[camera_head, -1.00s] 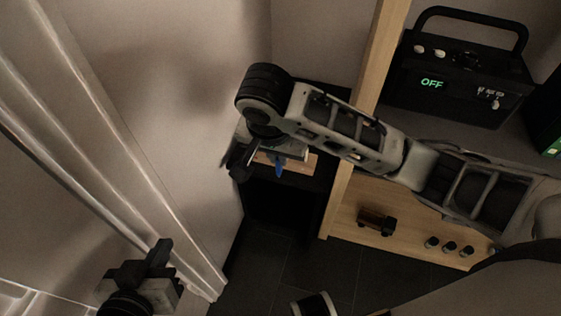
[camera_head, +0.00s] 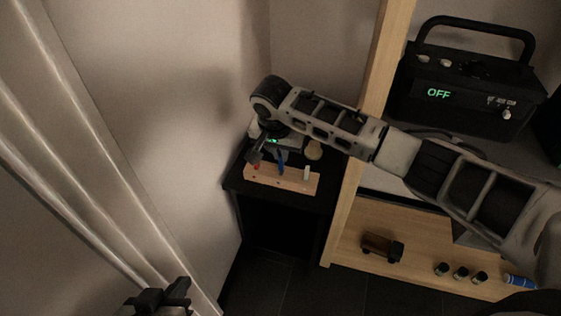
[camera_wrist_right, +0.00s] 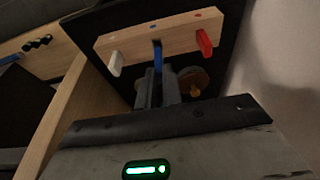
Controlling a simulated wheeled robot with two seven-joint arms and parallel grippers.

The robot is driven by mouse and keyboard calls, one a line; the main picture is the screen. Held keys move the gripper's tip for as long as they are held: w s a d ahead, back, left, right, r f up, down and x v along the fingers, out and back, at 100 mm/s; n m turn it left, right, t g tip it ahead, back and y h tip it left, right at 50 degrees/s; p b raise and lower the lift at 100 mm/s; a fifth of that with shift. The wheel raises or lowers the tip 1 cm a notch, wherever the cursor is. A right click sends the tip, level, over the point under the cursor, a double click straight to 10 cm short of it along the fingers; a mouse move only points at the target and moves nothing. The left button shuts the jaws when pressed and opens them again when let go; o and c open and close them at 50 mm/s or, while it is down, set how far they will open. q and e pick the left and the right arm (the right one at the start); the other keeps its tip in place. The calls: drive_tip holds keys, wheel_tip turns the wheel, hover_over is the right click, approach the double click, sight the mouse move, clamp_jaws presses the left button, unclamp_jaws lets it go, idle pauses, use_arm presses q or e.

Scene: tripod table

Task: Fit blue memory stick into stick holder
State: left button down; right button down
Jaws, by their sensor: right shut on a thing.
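The wooden stick holder (camera_head: 270,178) lies on the small black table. It carries a red stick (camera_wrist_right: 205,41) and a white stick (camera_wrist_right: 116,63), one toward each end. My right gripper (camera_wrist_right: 157,85) is shut on the blue memory stick (camera_wrist_right: 158,58), which is at the holder's middle position between the other two. The blue stick also shows in the head view (camera_head: 281,163). Whether its far end is inside the slot, I cannot tell. My left gripper (camera_head: 168,297) is at the bottom left of the head view, apart from the table; its jaw opening is unclear.
The small black table (camera_head: 232,182) stands in the corner against the wall. A round tan object (camera_head: 313,150) is behind the holder. A wooden post (camera_head: 352,190) rises close to the right, beside a shelf with a black device reading OFF (camera_head: 465,80).

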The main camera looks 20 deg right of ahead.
sight(281, 163)
wheel_tip(281, 163, down, 2)
drive_tip(key=shift+s, duration=0.1)
drive_tip(key=shift+f, duration=0.3)
use_arm(q)
drive_tip(key=shift+w+d+f, duration=0.1)
drive_tip(key=shift+f, duration=0.75)
drive_tip(key=shift+r, duration=0.1)
use_arm(e)
drive_tip(key=shift+f, duration=0.1)
drive_tip(key=c, duration=1.6)
unclamp_jaws()
use_arm(q)
drive_tip(key=shift+w+r, duration=0.1)
drive_tip(key=shift+r, duration=0.1)
use_arm(e)
drive_tip(key=shift+o, duration=0.2)
